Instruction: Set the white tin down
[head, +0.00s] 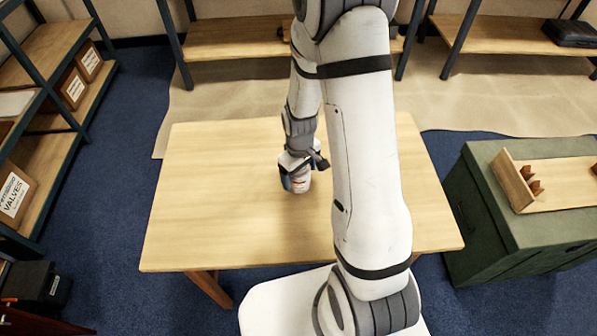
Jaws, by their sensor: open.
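The white tin (298,184) is a small pale can with a reddish mark and a bluish side, near the middle of the wooden table (210,225). It looks upright and appears to stand on the tabletop, though its contact with the wood is hard to make out. My gripper (297,169) is right at the tin's upper part, pointing down. Its jaws are open around or beside the tin; the small view does not show which. My arm hides part of the table to the right of the tin.
The tabletop is otherwise bare, with free room left of the tin. A green chest (500,225) at the right bears a wooden holder (560,195) with copper-coloured pieces. Shelves with boxes (75,90) stand at the left, and more shelving (500,35) runs along the back.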

